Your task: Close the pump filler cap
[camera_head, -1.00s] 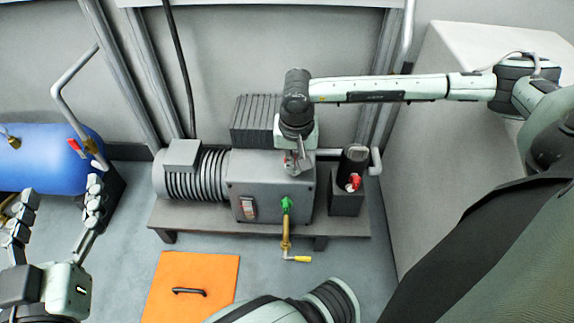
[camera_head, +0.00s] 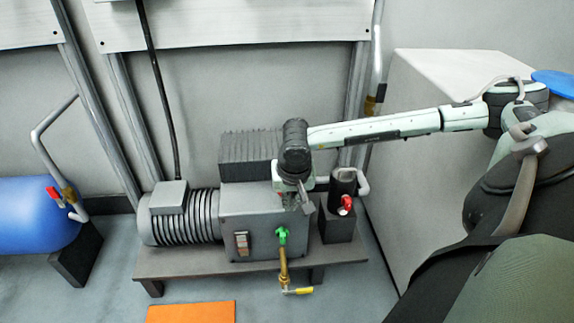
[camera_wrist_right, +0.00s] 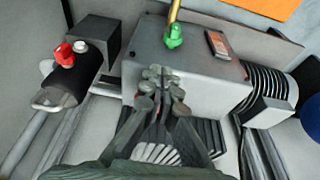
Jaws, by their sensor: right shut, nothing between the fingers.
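The pump (camera_head: 248,213) is a grey box with a ribbed motor on its left, standing on a low bench. My right gripper (camera_head: 293,198) is over the right part of the box's top. In the right wrist view its fingers (camera_wrist_right: 157,80) are together and empty, close to the top edge of the grey box (camera_wrist_right: 205,75). A green fitting (camera_head: 281,236) is on the box front, with a brass pipe below it. A red knob (camera_head: 346,203) is on the black cylinder at the right. I cannot make out the filler cap; my gripper hides part of the top.
The bench (camera_head: 185,262) carries the pump. A yellow-handled valve (camera_head: 297,291) hangs in front of it. A blue tank (camera_head: 35,215) lies at the left. An orange plate (camera_head: 190,312) is on the floor. A pale cabinet (camera_head: 420,150) bounds the right side.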

